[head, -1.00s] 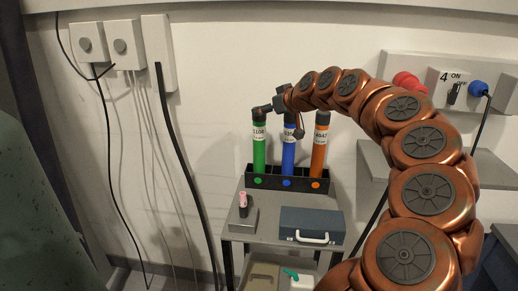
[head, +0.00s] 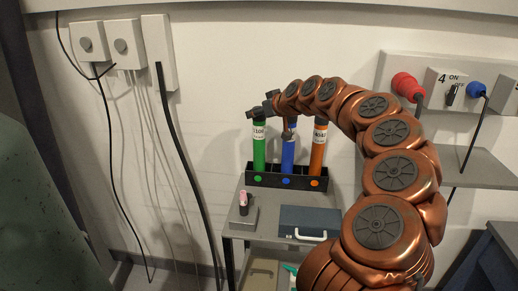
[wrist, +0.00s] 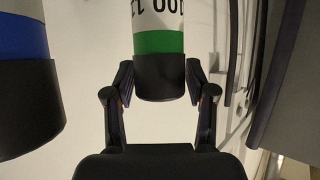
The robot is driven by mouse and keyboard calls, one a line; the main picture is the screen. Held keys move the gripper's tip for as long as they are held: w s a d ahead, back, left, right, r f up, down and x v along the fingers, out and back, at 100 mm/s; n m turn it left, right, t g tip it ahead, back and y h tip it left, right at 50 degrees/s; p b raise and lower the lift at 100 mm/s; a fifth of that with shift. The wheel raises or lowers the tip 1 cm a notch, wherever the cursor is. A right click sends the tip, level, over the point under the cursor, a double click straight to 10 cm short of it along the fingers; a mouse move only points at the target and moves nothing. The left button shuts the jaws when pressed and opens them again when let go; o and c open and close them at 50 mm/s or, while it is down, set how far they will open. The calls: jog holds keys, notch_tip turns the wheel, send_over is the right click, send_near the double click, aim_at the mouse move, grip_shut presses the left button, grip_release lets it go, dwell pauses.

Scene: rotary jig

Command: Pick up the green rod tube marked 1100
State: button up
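The green rod tube (head: 259,152) stands upright at the left of the black rack (head: 287,180). Its white label reads 1100, partly cut off in the wrist view (wrist: 158,15). My gripper (wrist: 160,82) is at the tube's black end cap (wrist: 160,75). Its two fingers stand on either side of the cap, very close to it, and look open. Whether a finger touches the cap is hard to see. In the head view the gripper is small and dark beside the tube's top.
A blue tube (head: 288,155) stands close beside the green one, and an orange tube (head: 317,155) stands at the rack's right. A blue case (head: 310,222) and a small block with a pink-topped item (head: 243,205) sit on the cart. Wall switches and cables are at left.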

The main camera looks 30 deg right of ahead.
grip_shut()
jog(key=shift+r, duration=0.15)
dwell(0.5)
